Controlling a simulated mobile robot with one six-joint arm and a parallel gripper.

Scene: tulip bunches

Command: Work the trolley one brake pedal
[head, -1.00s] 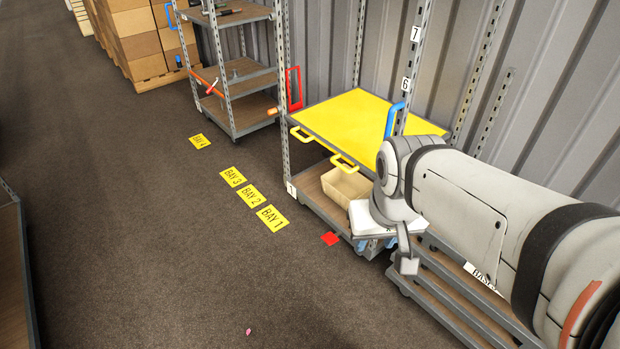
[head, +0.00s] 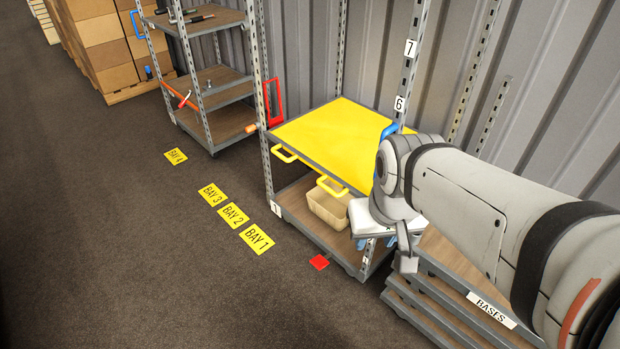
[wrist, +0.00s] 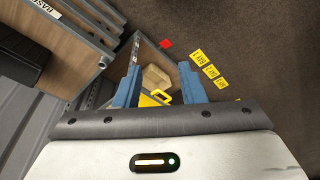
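The red brake pedal (head: 319,262) sits low at the floor, at the front edge of trolley one (head: 281,211), the trolley with the "1" plate. In the wrist view the pedal (wrist: 166,43) is a small red patch beyond the fingers. My gripper (wrist: 159,84) is open, its two blue fingers apart with nothing gripped between them. In the head view my arm hides most of the gripper, and bits of blue finger show in front of the trolley's right end. The gripper is above the pedal and to its right, apart from it.
The trolley carries a yellow top (head: 335,140) with yellow handles and a tan bin (head: 328,207) on its lower deck. A grey stack labelled BASES (head: 491,309) stands at right. Yellow bay markers (head: 257,240) lie on the floor. The dark floor in front is mostly clear.

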